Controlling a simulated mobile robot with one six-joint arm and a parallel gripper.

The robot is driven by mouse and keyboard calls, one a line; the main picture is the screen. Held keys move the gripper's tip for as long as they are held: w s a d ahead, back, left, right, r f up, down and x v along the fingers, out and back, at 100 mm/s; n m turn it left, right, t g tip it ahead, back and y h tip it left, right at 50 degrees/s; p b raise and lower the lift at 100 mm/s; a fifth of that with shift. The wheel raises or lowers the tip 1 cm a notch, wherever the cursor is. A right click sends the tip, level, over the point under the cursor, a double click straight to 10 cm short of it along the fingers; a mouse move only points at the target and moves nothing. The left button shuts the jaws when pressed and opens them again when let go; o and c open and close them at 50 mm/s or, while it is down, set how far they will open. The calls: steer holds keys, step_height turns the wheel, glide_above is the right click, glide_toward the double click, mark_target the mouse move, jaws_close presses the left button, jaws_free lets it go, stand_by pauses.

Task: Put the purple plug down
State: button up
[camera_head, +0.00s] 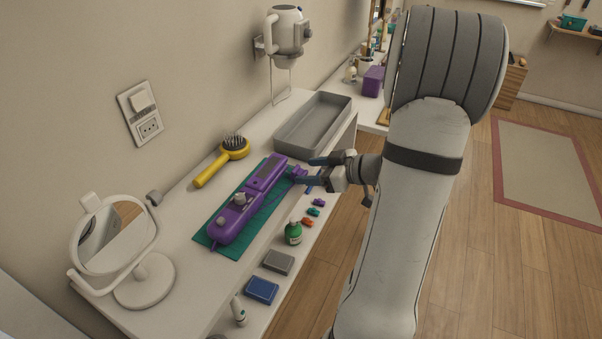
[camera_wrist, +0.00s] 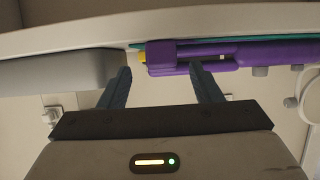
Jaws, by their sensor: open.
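The purple plug (camera_head: 297,171) lies at the right edge of the green mat (camera_head: 222,243), beside the far end of the long purple appliance (camera_head: 232,218). My gripper (camera_head: 312,171) is open, its blue-grey fingers pointing at the plug from the right. In the wrist view my gripper's fingers (camera_wrist: 160,70) are spread with clear space between their tips. Purple parts (camera_wrist: 172,57) show just beyond them; I cannot tell plug from appliance there. Whether a finger touches the plug is unclear.
A grey tray (camera_head: 341,118) stands behind the mat. A yellow hairbrush (camera_head: 222,160) lies left of it, and a round mirror (camera_head: 115,235) stands at the near left.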

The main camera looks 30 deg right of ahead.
mark_target(300, 171)
steer(key=x, duration=0.4)
steer(key=shift+a, duration=0.1)
steer(key=shift+c, duration=0.6)
steer(key=shift+r, duration=0.1)
steer(key=c, duration=1)
